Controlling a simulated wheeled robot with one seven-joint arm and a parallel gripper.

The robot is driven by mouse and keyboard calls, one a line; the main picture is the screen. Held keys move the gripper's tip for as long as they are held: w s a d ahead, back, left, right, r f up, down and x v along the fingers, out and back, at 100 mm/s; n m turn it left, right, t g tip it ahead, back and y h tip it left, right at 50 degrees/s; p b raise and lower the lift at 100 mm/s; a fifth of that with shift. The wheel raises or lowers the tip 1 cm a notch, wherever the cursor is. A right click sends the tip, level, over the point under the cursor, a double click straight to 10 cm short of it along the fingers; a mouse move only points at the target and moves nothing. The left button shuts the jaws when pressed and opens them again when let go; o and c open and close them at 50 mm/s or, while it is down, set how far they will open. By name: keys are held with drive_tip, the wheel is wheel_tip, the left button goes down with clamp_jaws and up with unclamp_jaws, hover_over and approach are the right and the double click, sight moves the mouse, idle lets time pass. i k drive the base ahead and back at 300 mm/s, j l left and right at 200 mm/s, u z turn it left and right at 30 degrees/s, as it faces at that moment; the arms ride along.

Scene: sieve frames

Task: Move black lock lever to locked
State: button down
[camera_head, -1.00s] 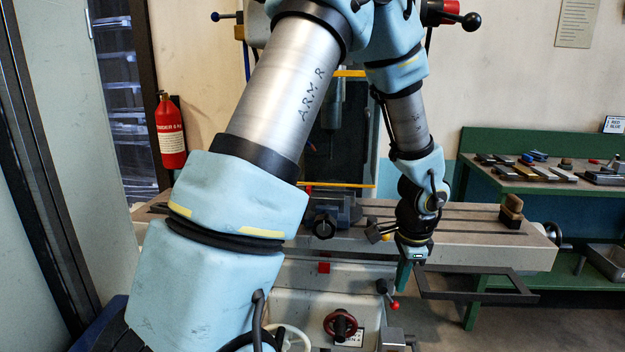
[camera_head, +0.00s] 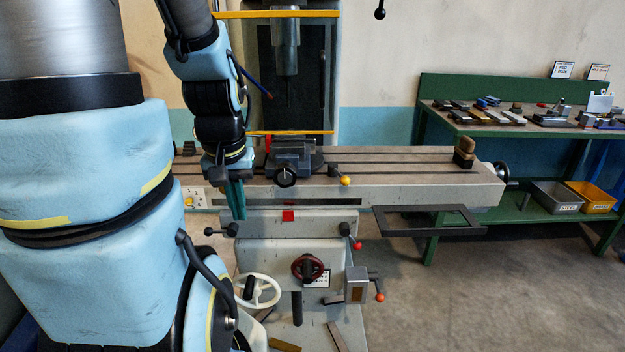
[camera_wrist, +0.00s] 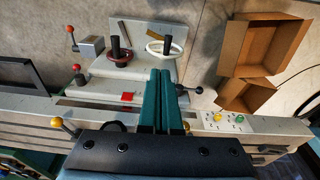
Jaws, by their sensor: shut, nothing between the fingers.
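A black lever (camera_head: 222,230) with a black ball end sticks out at the left of the machine's saddle, below the long table. In the wrist view the black lever (camera_wrist: 190,91) lies just right of the fingers. No lock label is readable beside it. My gripper (camera_head: 239,214) hangs in front of the table's front face, pointing down. Its teal fingers are together and empty, with the tips just above the lever's hub end. In the wrist view the gripper (camera_wrist: 160,74) covers part of the saddle. I cannot tell if it touches the lever.
A red-knobbed lever (camera_head: 350,237) is right on the saddle, and a yellow-knobbed lever (camera_head: 341,178) is on the table front. A red handwheel (camera_head: 308,268) and white handwheel (camera_head: 262,291) sit below. Cardboard boxes (camera_wrist: 262,45) lie on the floor. A black frame (camera_head: 428,220) juts out right.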

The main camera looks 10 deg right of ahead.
sight(232, 230)
drive_tip(key=j+z, duration=0.2)
drive_tip(key=j, duration=1)
drive_tip(key=k+j+z, duration=0.1)
drive_tip(key=j, duration=0.25)
drive_tip(key=k+j+z, duration=0.1)
drive_tip(key=k+j, duration=0.15)
drive_tip(key=k+j+z, duration=0.1)
drive_tip(key=k+j, duration=0.15)
drive_tip(key=j, duration=0.2)
